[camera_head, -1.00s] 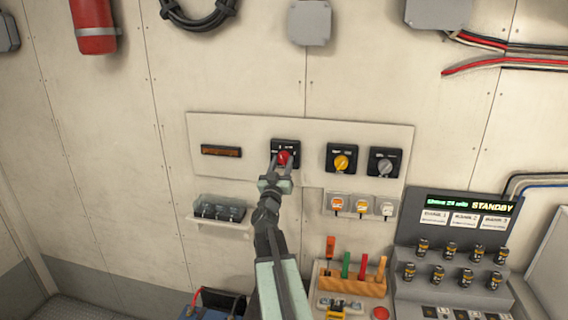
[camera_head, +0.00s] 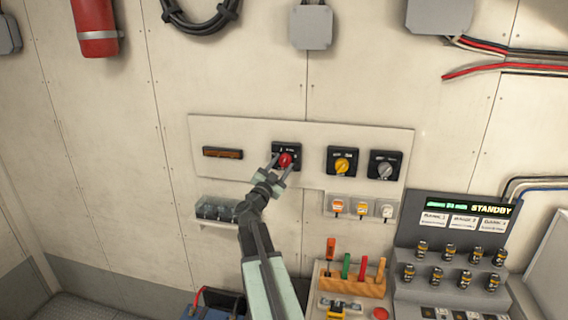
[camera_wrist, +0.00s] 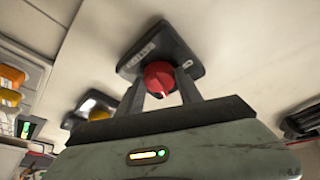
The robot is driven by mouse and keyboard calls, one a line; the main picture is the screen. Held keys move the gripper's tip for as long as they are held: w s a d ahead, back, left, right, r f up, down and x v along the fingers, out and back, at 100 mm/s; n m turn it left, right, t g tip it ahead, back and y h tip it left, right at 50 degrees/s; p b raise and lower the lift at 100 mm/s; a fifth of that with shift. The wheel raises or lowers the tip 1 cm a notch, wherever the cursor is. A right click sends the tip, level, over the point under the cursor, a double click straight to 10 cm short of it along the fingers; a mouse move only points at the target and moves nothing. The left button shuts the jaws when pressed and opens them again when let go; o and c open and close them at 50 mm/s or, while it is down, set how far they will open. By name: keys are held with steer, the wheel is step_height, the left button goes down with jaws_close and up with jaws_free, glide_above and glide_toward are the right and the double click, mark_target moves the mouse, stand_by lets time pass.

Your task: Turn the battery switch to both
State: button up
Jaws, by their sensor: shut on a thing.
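The battery switch is a red knob (camera_head: 285,160) on a black square plate (camera_head: 290,148), mounted on the pale wall panel. My gripper (camera_head: 280,167) reaches up to it from below, its fingers on either side of the knob. In the wrist view the red knob (camera_wrist: 159,78) sits between the two dark fingertips, and my gripper (camera_wrist: 160,88) is shut on it. A white pointer mark shows at the knob's lower edge. The plate's labels are partly visible but too small to read surely.
A yellow knob (camera_head: 342,166) and a grey knob (camera_head: 384,171) sit on black plates to the right. A small orange-brown strip (camera_head: 222,153) is to the left. Below are a clear-covered block (camera_head: 216,209), a tool rack (camera_head: 352,287) and a console (camera_head: 462,235) reading STANDBY.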

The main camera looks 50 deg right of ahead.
steer(key=shift+a+m, duration=0.1)
steer(key=shift+m, duration=0.4)
steer(key=o, duration=1.3)
steer(key=shift+w+a, duration=0.1)
steer(key=shift+o, duration=0.2)
steer(key=b+v, duration=0.2)
steer(key=v, duration=0.5)
steer(key=shift+a, duration=0.35)
steer(key=shift+f, duration=0.1)
